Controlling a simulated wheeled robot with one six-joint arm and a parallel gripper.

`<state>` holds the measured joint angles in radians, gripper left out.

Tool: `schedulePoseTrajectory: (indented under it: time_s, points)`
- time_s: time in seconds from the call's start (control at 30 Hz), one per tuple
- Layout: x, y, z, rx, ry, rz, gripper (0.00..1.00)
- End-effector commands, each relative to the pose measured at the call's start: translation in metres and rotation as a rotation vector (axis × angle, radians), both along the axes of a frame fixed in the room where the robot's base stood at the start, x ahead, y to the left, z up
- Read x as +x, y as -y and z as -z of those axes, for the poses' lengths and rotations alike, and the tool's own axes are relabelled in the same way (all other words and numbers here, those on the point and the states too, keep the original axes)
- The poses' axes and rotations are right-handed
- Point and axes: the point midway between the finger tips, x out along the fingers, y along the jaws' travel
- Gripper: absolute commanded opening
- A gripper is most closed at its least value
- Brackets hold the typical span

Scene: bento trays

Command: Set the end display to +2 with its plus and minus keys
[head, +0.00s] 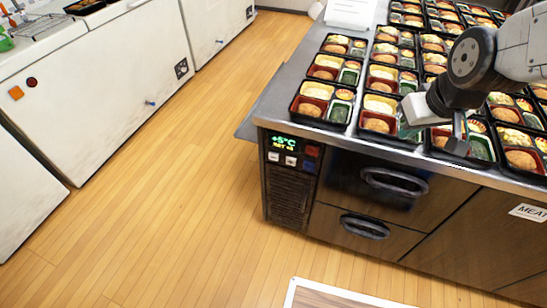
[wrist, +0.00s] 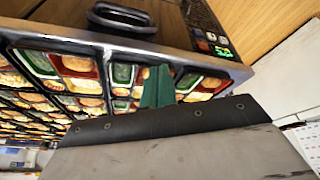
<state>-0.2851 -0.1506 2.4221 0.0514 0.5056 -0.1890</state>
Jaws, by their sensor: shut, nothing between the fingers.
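The end display (head: 286,142) is on the left end of the counter's front. Its large green digits read +5°C; a smaller line below looks like SET, with a number too small to read surely. Two pale keys, a left one (head: 273,156) and a right one (head: 291,161), sit below it; their signs are not legible. The display also shows tilted at upper right in the wrist view (wrist: 222,52). My gripper (head: 407,129) has green fingers, which also show in the wrist view (wrist: 157,88). They are shut and empty, near the counter's front edge, right of the display and apart from it.
Rows of filled bento trays (head: 327,104) cover the steel counter top (head: 267,108). Drawer handles (head: 394,182) stick out from the front. Open wooden floor (head: 170,180) lies to the left.

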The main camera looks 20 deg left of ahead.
Motion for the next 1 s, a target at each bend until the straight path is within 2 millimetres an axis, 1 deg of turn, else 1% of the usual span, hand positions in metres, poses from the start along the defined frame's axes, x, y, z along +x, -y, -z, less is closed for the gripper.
schedulePoseTrajectory:
  time_s: [0.03, 0.1, 0.17, 0.2, 0.33, 0.4, 0.47, 0.5, 0.57, 0.6, 0.67, 0.7, 0.77, 0.8, 0.9, 0.97, 1.0]
  points:
    - [0.014, -0.019, 0.019, -0.002, 0.014, -0.047, 0.0]
    - [0.033, -0.045, 0.042, 0.0, 0.053, -0.106, 0.0]
    - [0.046, -0.068, 0.064, 0.003, 0.085, -0.155, 0.0]
    - [0.054, -0.084, 0.078, 0.005, 0.11, -0.187, 0.0]
    - [0.071, -0.133, 0.13, 0.005, 0.185, -0.292, 0.0]
    - [0.075, -0.156, 0.155, 0.006, 0.224, -0.34, 0.0]
    - [0.076, -0.173, 0.177, 0.005, 0.254, -0.377, 0.0]
    - [0.075, -0.185, 0.192, 0.005, 0.275, -0.403, 0.0]
    - [0.072, -0.202, 0.215, 0.003, 0.306, -0.443, 0.0]
    - [0.069, -0.214, 0.233, 0.001, 0.329, -0.473, 0.0]
    - [0.061, -0.231, 0.261, 0.0, 0.367, -0.521, 0.0]
    - [0.055, -0.242, 0.28, -0.002, 0.393, -0.552, 0.0]
    - [0.044, -0.256, 0.307, -0.005, 0.434, -0.598, 0.0]
    - [0.036, -0.264, 0.325, -0.007, 0.46, -0.627, 0.0]
    - [0.013, -0.281, 0.367, -0.011, 0.536, -0.702, 0.0]
    - [0.0, -0.289, 0.387, -0.012, 0.598, -0.745, 0.0]
    - [-0.006, -0.295, 0.397, -0.009, 0.657, -0.771, 0.0]
